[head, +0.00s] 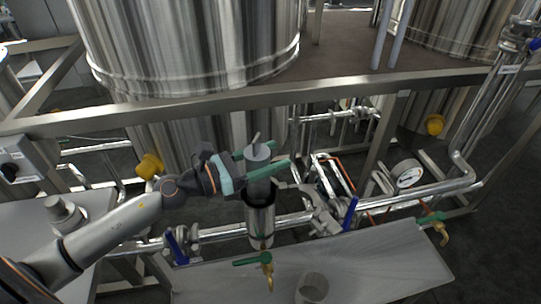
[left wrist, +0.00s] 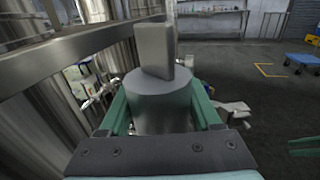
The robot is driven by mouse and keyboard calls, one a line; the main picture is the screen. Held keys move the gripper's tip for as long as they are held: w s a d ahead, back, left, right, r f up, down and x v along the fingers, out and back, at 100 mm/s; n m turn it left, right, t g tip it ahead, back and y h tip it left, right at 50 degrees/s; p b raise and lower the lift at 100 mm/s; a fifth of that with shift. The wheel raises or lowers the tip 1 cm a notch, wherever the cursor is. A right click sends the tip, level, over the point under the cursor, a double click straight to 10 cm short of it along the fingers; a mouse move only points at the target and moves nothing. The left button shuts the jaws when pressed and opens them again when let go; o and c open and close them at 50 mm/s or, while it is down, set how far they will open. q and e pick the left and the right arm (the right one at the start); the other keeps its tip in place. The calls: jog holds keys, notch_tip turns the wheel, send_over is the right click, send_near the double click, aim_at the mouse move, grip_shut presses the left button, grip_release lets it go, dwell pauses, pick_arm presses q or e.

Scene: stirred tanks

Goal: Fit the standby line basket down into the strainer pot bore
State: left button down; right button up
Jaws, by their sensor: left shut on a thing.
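The standby line basket (head: 259,188) is a grey cylinder with a flat upright tab on its top. My left gripper (head: 268,169) has green fingers and is shut around the basket's upper part. The strainer pot (head: 261,225) is a shiny upright cylinder with a dark open mouth right below. The basket's lower end is at the pot's mouth; how far it is inside the bore I cannot tell. In the left wrist view the basket's top and tab (left wrist: 154,50) stand between the green fingers (left wrist: 160,112). The pot is hidden there. My right gripper is not in view.
A green-handled tap (head: 266,262) is below the pot. Pipes with blue-handled valves (head: 350,213) run on both sides, with a pressure gauge (head: 407,174) at right. A grey capped part (head: 62,211) sits on the left table.

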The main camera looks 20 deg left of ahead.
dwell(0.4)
pick_arm(q)
jog(key=shift+f+b, duration=0.4)
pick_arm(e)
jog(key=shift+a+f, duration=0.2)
